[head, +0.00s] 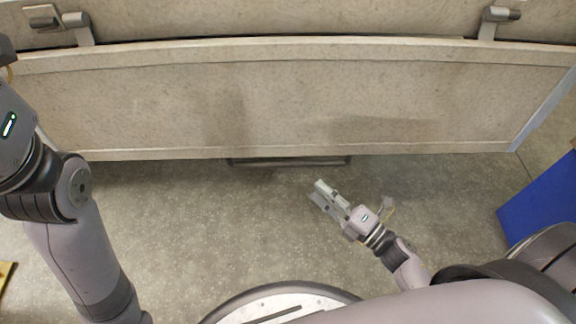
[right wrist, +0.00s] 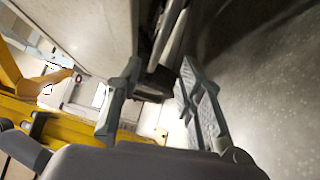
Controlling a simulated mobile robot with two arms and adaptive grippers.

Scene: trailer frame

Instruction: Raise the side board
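The side board (head: 290,100), a long beige panel, hangs down along the trailer in the head view. Its pale underside or face (right wrist: 95,25) seems to show at the upper left of the right wrist view. Latches sit above it at the left (head: 82,28) and right (head: 488,22). My right gripper (head: 318,190) is below the board's lower edge, apart from it in the head view. In the right wrist view its fingers (right wrist: 158,65) are spread, with nothing visibly held. My left arm rises at the left edge; its fingers are outside the frame.
A dark bar (head: 290,161) shows under the board's lower edge. A blue object (head: 545,205) stands on the floor at the right. Speckled grey floor (head: 200,215) is clear below the board. Yellow structure (right wrist: 60,105) shows in the right wrist view.

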